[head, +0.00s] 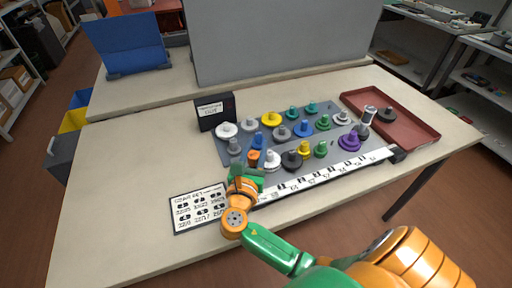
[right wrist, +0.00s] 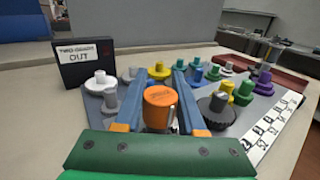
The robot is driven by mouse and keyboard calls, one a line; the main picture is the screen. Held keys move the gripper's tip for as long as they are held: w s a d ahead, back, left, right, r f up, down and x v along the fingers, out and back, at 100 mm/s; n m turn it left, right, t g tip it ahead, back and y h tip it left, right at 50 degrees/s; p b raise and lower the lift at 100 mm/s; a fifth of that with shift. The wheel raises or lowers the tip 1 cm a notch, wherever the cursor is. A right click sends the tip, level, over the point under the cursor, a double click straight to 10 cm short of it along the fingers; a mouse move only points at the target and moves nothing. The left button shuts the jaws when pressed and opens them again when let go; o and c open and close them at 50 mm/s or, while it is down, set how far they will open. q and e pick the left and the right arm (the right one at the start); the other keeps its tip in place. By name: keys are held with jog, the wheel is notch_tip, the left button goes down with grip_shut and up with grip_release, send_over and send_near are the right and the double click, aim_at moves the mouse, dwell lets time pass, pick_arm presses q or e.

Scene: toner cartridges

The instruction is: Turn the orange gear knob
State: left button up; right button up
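The orange gear knob (head: 254,156) stands at the near left of the grey gear board (head: 228,150). It has a wide orange cap and shows large in the right wrist view (right wrist: 160,98). My right gripper (head: 248,172) is right at the knob, at the near edge of the board. In the right wrist view its two blue fingers (right wrist: 160,76) stand apart on either side of the orange cap, with a narrow gap on each side. I cannot tell how high the fingertips are against the knob. My left gripper is not in view.
Several other gears crowd the board; a dark one (head: 291,160) and a grey one (head: 235,146) stand close to the orange knob. A black box marked OUT (head: 215,112) stands behind left. A white strip (head: 320,178) and a printed card (head: 198,207) lie in front; a red tray (head: 410,125) is right.

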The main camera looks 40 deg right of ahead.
grip_shut()
